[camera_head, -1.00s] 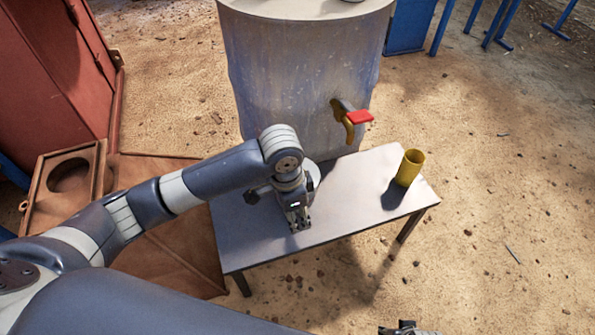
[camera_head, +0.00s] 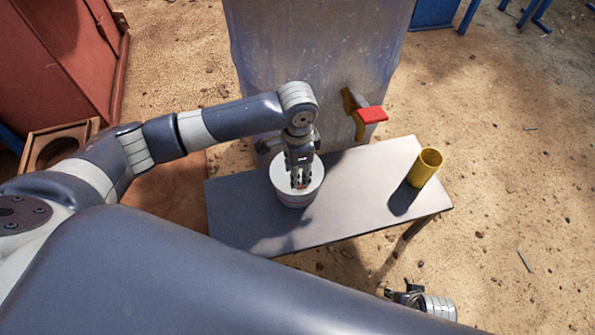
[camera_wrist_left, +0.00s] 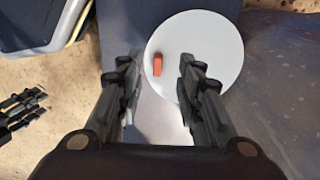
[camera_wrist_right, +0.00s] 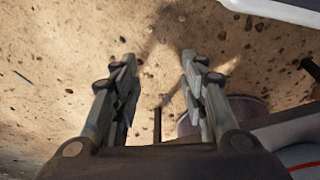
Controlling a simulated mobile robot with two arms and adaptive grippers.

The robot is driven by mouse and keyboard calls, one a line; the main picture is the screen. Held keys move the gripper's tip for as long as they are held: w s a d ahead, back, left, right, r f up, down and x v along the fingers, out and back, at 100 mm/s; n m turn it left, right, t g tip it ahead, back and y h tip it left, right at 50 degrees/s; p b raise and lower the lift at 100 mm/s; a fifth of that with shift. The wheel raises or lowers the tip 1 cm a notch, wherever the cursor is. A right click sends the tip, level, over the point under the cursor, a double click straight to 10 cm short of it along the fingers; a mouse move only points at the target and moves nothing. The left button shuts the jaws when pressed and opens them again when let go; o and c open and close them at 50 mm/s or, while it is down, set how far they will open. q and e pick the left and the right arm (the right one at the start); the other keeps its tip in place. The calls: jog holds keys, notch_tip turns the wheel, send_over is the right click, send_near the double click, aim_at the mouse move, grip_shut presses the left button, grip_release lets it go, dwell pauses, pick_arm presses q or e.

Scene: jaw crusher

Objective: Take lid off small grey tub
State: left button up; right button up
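The small grey tub (camera_head: 297,200) stands on the grey table under a pale round lid (camera_head: 314,176). In the left wrist view the lid (camera_wrist_left: 215,50) fills the upper middle, with a small red knob (camera_wrist_left: 157,64) on it. My left gripper (camera_head: 299,182) points down over the lid. Its fingers (camera_wrist_left: 160,75) are apart, and the knob shows in the gap between them; I cannot tell how far below it lies. My right gripper (camera_head: 402,292) is low in front of the table, away from the tub. Its fingers (camera_wrist_right: 158,65) are open and empty.
A yellow cup (camera_head: 426,168) stands at the table's (camera_head: 365,205) right end. A big metal barrel (camera_head: 315,60) with a red-handled tap (camera_head: 370,114) stands right behind the table. Sandy ground lies open to the right.

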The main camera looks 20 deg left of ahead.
aim_at(280, 178)
pick_arm(q)
notch_tip(280, 178, down, 5)
jog(key=shift+d+r+b, duration=0.1)
jog(key=shift+r+b, duration=0.05)
jog(key=shift+b, duration=0.7)
jog(key=shift+f, duration=0.35)
pick_arm(e)
jog(key=w+v, duration=0.1)
jog(key=v, duration=0.5)
jog(key=shift+w+r, duration=0.5)
jog(key=shift+w, duration=0.1)
pick_arm(q)
jog(key=shift+c, duration=0.3)
grip_shut()
